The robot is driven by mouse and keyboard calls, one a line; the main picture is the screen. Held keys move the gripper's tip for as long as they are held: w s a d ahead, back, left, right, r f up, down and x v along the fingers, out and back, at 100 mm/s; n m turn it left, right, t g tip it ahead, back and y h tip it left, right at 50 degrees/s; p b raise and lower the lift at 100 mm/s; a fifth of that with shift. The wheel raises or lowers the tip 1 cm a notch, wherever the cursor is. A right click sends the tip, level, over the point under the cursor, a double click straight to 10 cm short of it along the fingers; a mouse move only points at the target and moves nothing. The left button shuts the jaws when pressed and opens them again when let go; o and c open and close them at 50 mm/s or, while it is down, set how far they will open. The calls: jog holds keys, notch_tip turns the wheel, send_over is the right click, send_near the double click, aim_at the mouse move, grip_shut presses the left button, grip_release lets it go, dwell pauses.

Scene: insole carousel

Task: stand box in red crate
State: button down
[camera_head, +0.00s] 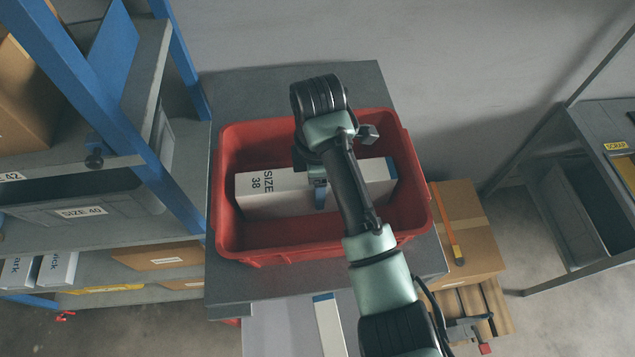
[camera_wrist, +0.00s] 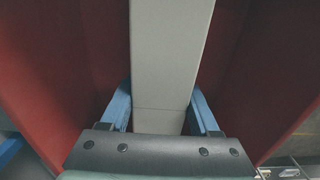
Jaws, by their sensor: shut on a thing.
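A white and grey box (camera_head: 275,203) marked SIZE 38 is inside the red crate (camera_head: 272,247), its long side running left to right. My gripper (camera_head: 320,192) reaches down from above and is shut on the box near its middle. In the wrist view, the box (camera_wrist: 171,45) runs between the two blue fingers of my gripper (camera_wrist: 160,95), with red crate walls (camera_wrist: 45,65) on both sides and apart from it. My arm hides part of the box's right half. I cannot tell whether its underside touches the crate floor.
The crate stands on a grey table (camera_head: 235,98). A blue-posted shelf (camera_head: 130,140) with bins and boxes is close on the left. A cardboard box (camera_head: 470,235) is at the right, and a grey rack (camera_head: 600,150) stands farther right. No other box shows in the crate.

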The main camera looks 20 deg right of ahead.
jog(key=shift+f, duration=0.1)
jog(key=shift+f, duration=0.15)
jog(key=shift+c, duration=0.6)
grip_release()
notch_tip(320, 180, up, 12)
jog(key=p, duration=0.6)
jog(key=shift+r, duration=0.25)
